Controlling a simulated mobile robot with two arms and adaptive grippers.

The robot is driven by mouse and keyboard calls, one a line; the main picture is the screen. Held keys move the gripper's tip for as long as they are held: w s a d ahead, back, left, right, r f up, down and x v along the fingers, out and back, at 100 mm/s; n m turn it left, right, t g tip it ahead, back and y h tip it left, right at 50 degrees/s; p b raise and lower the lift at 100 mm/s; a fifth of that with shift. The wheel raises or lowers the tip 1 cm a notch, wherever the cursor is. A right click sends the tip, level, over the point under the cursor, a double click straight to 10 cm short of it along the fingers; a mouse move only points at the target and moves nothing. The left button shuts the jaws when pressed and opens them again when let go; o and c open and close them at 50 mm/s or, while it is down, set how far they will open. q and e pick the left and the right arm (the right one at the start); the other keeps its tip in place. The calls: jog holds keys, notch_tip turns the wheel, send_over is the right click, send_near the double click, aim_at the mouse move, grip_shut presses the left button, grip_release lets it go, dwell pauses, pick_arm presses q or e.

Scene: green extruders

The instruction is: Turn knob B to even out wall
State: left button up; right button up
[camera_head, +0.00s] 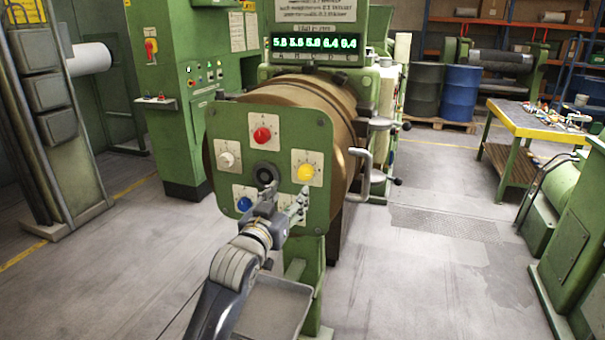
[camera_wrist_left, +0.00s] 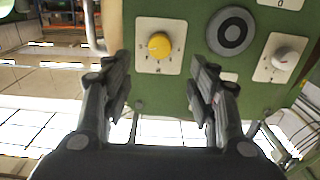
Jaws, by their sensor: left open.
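The green knob panel (camera_head: 290,140) faces me on the front of the brown drum. It carries a red knob (camera_head: 262,135) at the top, a white knob (camera_head: 227,159) at left, a yellow knob (camera_head: 305,172) at right and a blue knob (camera_head: 244,204) at lower left. Its lower right is hidden behind my left gripper (camera_head: 284,203). I cannot read which knob is B. In the left wrist view my left gripper (camera_wrist_left: 161,75) is open and empty, its fingers pointing toward the yellow knob (camera_wrist_left: 160,45), apparently apart from it. My right gripper is out of view.
A dark round hub (camera_head: 266,173) sits mid-panel. A lit green display (camera_head: 315,44) stands above the drum. A metal handle (camera_head: 360,175) sticks out at the drum's right. A grey tray (camera_head: 275,305) is below the panel.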

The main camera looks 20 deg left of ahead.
aim_at(304, 176)
pick_arm(q)
jog(key=w+p, duration=0.1)
jog(key=w, duration=0.4)
jog(key=w+p, duration=0.1)
jog(key=w, duration=0.4)
jog(key=shift+w+d+f+p, duration=0.15)
jog(key=shift+w+d+p, duration=0.05)
jog(key=shift+w+p, duration=0.2)
jog(key=shift+c, duration=0.5)
jog(key=c, duration=1)
